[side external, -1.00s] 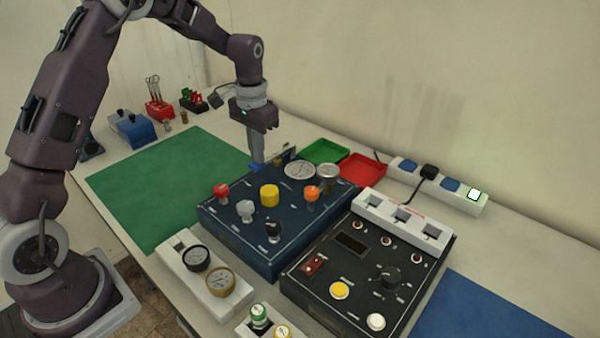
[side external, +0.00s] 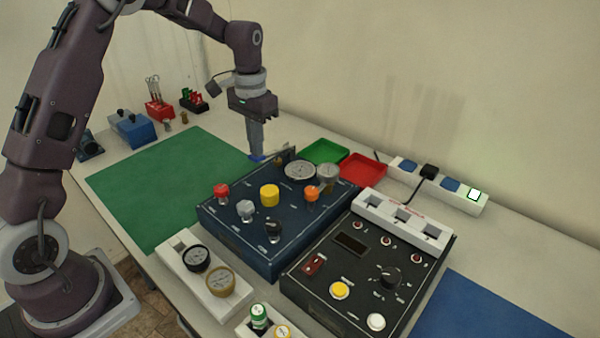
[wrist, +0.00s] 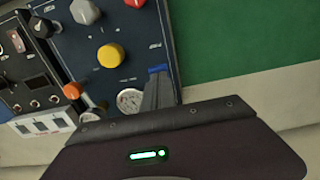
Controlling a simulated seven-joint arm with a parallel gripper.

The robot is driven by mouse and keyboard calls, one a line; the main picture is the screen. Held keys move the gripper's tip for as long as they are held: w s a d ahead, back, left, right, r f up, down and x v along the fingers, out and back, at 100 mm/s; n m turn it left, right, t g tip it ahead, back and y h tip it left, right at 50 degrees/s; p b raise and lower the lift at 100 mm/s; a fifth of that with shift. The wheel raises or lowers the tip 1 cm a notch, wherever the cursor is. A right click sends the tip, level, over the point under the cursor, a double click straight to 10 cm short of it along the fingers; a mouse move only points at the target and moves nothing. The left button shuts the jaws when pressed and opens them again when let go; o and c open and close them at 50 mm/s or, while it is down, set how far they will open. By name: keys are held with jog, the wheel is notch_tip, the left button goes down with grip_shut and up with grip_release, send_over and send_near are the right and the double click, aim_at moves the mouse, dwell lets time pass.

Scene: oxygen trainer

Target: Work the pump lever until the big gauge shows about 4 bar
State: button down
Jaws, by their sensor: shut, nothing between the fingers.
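The dark blue oxygen panel (side external: 222,221) stands mid-table. The pump lever with its blue end (side external: 257,158) is at the panel's far left corner; the blue end also shows in the wrist view (wrist: 158,68). My gripper (side external: 257,153) is shut and points down at the lever's blue end. Its fingertips are at or against the blue end; I cannot tell whether they touch. In the wrist view, the dark fingers (wrist: 157,82) partly hide the lever. The big gauge (side external: 300,170) is on the panel's far side, also in the wrist view (wrist: 130,101); its needle is too small to read.
Red, yellow, grey, black and orange (side external: 312,194) knobs stand on the panel. A second round metal-cased part (side external: 327,173) is beside the big gauge. Green (side external: 324,151) and red (side external: 364,168) trays lie behind. A black control box (side external: 330,282) is at right. The green mat (side external: 160,185) is clear.

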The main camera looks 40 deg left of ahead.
jog(key=shift+f, duration=1.65)
jog(key=shift+r, duration=1.95)
jog(key=shift+f, duration=0.15)
jog(key=shift+f, duration=1.3)
jog(key=shift+r, duration=1.4)
